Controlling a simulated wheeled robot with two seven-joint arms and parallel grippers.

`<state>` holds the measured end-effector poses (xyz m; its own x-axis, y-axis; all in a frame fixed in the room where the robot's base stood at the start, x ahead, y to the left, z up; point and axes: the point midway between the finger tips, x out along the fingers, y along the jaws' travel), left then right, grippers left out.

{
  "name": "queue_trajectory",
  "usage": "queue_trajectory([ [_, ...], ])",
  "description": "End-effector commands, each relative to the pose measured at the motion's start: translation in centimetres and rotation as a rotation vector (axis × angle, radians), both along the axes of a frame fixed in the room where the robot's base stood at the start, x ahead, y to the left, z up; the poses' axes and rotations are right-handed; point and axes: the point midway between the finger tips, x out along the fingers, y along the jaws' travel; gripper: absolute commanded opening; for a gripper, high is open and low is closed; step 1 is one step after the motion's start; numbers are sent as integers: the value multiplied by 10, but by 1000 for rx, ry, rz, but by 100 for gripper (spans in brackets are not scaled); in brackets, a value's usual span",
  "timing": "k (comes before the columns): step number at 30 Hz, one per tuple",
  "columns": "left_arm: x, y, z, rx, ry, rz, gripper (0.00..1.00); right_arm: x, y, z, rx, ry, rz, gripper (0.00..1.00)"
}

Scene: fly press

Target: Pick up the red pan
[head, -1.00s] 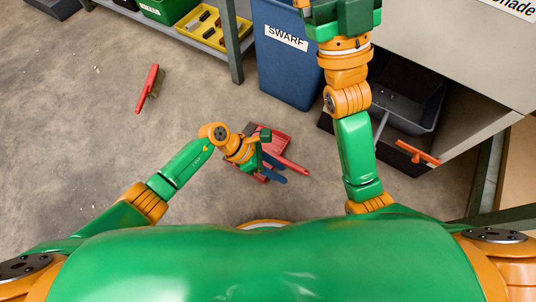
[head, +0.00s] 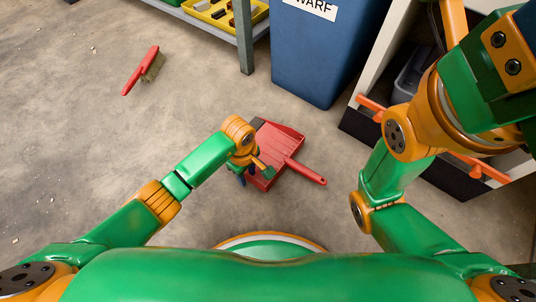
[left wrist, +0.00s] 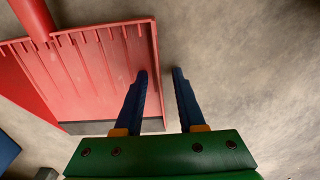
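The red pan (head: 283,143) lies on the concrete floor in front of me, its handle (head: 306,172) pointing right and toward me in the head view. My left gripper (head: 248,177) is at its near left side, pointing down, and hides part of it. In the left wrist view the gripper (left wrist: 160,72) is open and empty. One blue finger is over the pan (left wrist: 95,75) inside its side rim, the other is outside over bare floor. I cannot tell how high the fingertips are. My right arm is raised at the right; its fingers cannot be made out.
A red-handled brush (head: 142,70) lies on the floor at the upper left. A blue swarf bin (head: 318,55) stands behind the pan. A yellow tray (head: 218,12) is on a shelf at the top. Floor left of the pan is clear.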

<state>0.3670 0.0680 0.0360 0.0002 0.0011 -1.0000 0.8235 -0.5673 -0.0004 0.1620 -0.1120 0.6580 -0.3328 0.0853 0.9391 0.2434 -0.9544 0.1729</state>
Motion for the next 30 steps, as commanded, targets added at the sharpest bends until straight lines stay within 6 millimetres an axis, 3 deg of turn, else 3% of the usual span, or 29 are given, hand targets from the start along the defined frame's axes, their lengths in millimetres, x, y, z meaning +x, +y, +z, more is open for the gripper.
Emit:
queue_trajectory([
  [1,0,0,1,0,0,0,31,0,0,0,0,1,0,92],
  [4,0,0,1,0,0,0,4,0,0,1,0,1,0,92],
  [5,0,0,1,0,0,1,0,0,0,0,0,1,0,92],
  [30,0,0,0,-1,1,1,0,1,0,0,0,2,0,92],
])
